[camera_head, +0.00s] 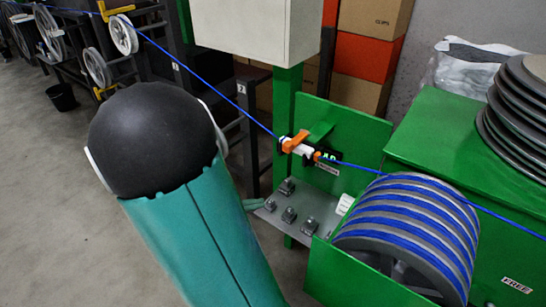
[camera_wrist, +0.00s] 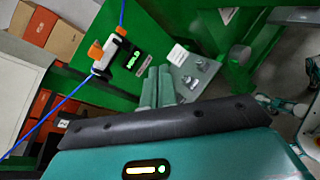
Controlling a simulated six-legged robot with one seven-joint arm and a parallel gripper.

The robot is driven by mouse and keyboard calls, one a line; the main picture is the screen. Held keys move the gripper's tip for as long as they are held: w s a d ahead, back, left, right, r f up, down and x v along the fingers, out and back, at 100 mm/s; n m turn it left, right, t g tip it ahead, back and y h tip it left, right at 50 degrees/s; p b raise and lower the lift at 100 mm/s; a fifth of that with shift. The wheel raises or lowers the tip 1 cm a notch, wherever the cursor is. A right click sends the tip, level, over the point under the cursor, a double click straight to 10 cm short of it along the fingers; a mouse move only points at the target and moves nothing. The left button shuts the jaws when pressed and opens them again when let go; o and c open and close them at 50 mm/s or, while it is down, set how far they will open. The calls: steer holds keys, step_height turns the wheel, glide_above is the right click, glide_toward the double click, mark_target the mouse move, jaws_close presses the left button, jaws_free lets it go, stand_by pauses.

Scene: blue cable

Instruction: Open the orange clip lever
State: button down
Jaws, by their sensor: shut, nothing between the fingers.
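The orange clip lever (camera_head: 296,141) sits on a white clip body on the green machine's panel, with the blue cable (camera_head: 222,90) running through the clip. My gripper (camera_wrist: 159,72) shows there as two teal fingers side by side, shut and empty. They appear right of and below the lever in the picture, apart from it. In the head view my arm hides most of the gripper.
A grey shelf with several small metal fittings (camera_head: 289,214) lies below the clip. A drum wound with blue cable (camera_head: 415,225) stands at the right, grey discs (camera_head: 520,110) above it. A white box (camera_head: 255,30) is above the clip. Grey floor is open at the left.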

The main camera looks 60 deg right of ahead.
steer(key=w+d+f+n+t+h, duration=0.2)
steer(key=d+f+n+t+h, duration=0.3)
steer(key=d+n+h, duration=0.3)
steer(key=d+f+n, duration=0.1)
steer(key=n, duration=0.2)
steer(key=shift+d, duration=0.1)
steer(key=s+d+r, duration=0.1)
steer(key=d+r, duration=0.5)
steer(key=d, duration=0.3)
steer(key=shift+s+d+r, duration=0.15)
steer(key=shift+s+d, duration=0.05)
steer(key=shift+d, duration=0.1)
